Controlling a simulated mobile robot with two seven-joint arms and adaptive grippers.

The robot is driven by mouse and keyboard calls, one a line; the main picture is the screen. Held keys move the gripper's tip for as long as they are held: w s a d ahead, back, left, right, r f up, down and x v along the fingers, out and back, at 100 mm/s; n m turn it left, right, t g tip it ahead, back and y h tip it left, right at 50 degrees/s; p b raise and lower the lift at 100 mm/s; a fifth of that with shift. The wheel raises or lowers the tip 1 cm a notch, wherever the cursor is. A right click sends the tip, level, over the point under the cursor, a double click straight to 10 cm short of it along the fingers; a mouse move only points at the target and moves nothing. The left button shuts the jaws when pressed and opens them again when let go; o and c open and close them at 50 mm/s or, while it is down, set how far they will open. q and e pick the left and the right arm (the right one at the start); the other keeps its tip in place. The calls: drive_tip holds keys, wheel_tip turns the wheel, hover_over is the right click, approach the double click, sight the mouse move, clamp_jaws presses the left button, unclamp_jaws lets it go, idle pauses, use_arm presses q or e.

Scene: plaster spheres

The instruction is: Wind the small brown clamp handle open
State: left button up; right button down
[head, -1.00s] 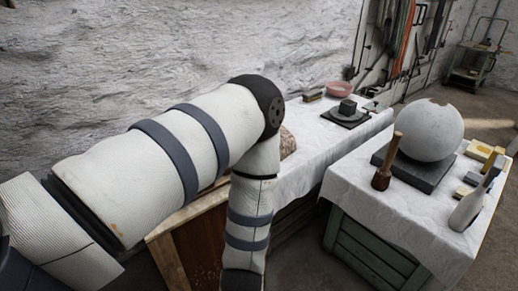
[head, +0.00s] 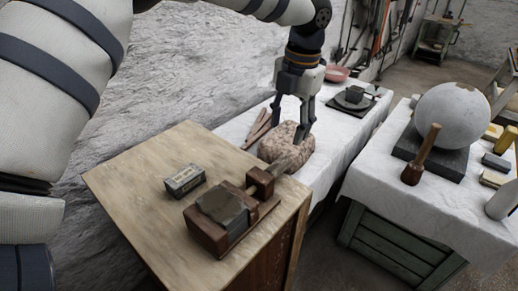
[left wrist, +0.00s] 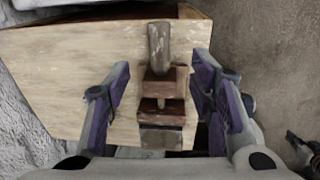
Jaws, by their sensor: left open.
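The clamp (head: 208,232) is a dark brown wooden vise on the wooden bench, with a grey block (head: 222,206) at its near end. In the left wrist view the handle (left wrist: 159,42) is at the top centre, above the brown jaws. My left gripper (head: 287,122) points down above and beyond the handle, apart from it. Its fingers (left wrist: 160,65) are open and empty, one either side of the clamp in the wrist view.
Behind the bench, a cloth-covered table (head: 240,130) bears a speckled stone (head: 287,148) below my gripper. A second table (head: 370,190) at right holds a large sphere (head: 452,115) and a mallet (head: 421,157). The bench's left part is clear.

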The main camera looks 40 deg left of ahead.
sight(281, 161)
use_arm(q)
drive_tip(key=f, duration=0.3)
drive_tip(key=a+f, duration=0.1)
drive_tip(key=f, duration=0.7)
drive_tip(key=shift+w+a+f, duration=0.1)
drive_tip(key=shift+a+f, duration=0.05)
drive_tip(key=shift+f, duration=0.1)
drive_tip(key=c, duration=1.2)
